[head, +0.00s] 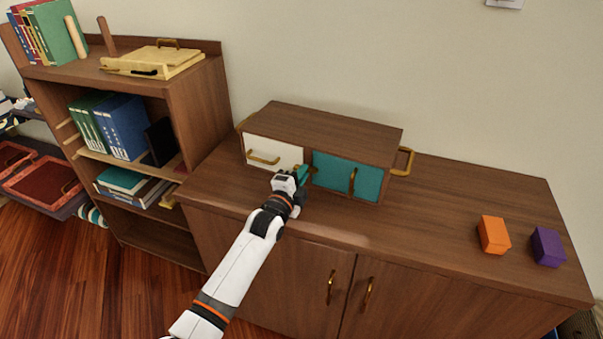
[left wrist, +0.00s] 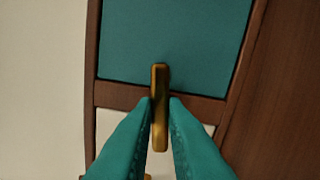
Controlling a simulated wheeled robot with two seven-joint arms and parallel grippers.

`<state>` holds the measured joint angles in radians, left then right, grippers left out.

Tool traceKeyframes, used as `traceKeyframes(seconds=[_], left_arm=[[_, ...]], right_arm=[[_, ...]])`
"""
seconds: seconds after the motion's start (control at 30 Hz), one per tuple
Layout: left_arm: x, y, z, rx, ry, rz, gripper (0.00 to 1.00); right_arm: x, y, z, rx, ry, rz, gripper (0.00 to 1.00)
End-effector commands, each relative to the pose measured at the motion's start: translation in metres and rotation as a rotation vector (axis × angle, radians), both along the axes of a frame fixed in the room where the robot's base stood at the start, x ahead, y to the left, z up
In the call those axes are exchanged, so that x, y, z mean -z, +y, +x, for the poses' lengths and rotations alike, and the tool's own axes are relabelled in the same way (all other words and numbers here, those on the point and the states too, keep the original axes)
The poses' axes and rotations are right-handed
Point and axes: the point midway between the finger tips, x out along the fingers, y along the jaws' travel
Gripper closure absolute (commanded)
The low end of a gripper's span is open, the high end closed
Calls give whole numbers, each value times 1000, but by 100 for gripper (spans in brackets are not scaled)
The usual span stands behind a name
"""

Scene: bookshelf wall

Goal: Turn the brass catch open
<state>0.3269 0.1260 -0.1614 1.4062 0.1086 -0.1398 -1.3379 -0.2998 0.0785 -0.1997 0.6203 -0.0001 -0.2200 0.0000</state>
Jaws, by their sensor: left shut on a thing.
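The brass catch (left wrist: 160,85) sits on the wooden divider between the teal door (left wrist: 175,38) and the white door of a small wooden cabinet (head: 330,125). It lies across the divider and overlaps the teal door's edge. In the head view the teal door (head: 347,177) and white door (head: 272,153) both look closed. My left gripper (left wrist: 160,108) has its teal fingers on either side of the catch, shut on it. In the head view the left gripper (head: 303,174) is at the cabinet front and mostly hides the catch. My right gripper is not in view.
The cabinet stands on a wooden sideboard (head: 450,215). An orange block (head: 493,235) and a purple block (head: 547,246) sit at the right. A bookshelf (head: 200,115) with books stands at the left. The sideboard top between cabinet and blocks is clear.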

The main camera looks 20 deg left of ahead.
Motion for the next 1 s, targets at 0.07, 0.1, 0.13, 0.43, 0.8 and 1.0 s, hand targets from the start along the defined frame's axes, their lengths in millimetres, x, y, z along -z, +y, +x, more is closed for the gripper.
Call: traceKeyframes(seconds=[0.07, 0.1, 0.13, 0.43, 0.8, 1.0], left_arm=[[-1, 0, 0, 0, 10, -62, 100], [-1, 0, 0, 1, 16, -99, 100], [-1, 0, 0, 0, 20, -126, 100], [-1, 0, 0, 0, 57, -410, 100], [0, 0, 0, 0, 101, -760, 100], [0, 0, 0, 0, 126, -948, 100]], right_arm=[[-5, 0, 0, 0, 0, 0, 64], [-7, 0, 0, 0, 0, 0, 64], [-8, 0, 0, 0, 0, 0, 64], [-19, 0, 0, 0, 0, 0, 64], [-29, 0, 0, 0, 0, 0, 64], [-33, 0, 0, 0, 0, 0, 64]])
